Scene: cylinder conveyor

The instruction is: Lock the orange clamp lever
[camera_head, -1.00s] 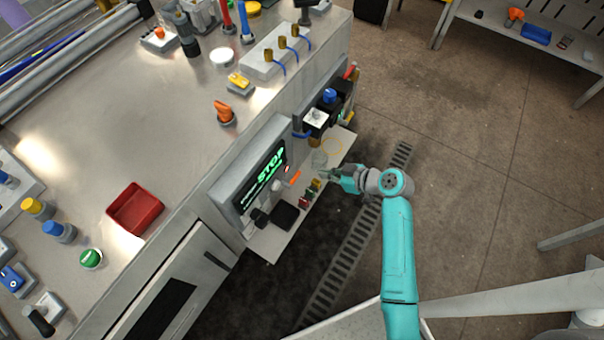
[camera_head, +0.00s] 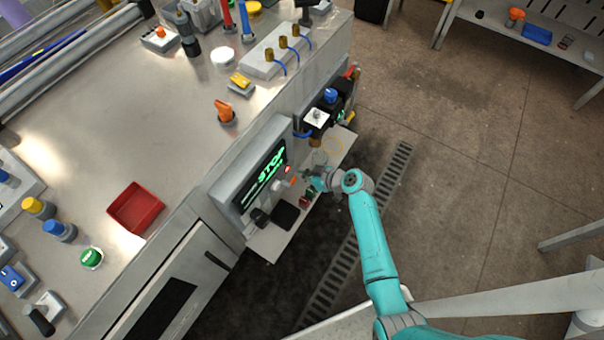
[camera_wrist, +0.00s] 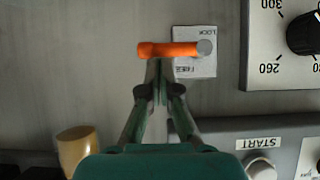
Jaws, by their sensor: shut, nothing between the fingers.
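The orange clamp lever (camera_wrist: 168,49) lies level across the wrist view, its round grey pivot (camera_wrist: 206,47) at the right end. Behind the pivot is a pale label plate (camera_wrist: 195,68) with upside-down LOCK and FREE lettering. My gripper (camera_wrist: 157,62) is shut and empty, with its fingertips just below the lever's middle in the picture. I cannot tell whether they touch it. In the head view the lever (camera_head: 293,181) is a small orange spot on the machine's side, and my gripper (camera_head: 304,176) is right beside it.
A black dial (camera_wrist: 304,34) is at the right of the wrist view, above a START button (camera_wrist: 261,169). A brass-coloured cylinder (camera_wrist: 77,150) stands at lower left. In the head view, a STOP screen (camera_head: 264,175) and a shelf (camera_head: 272,242) are close to my gripper.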

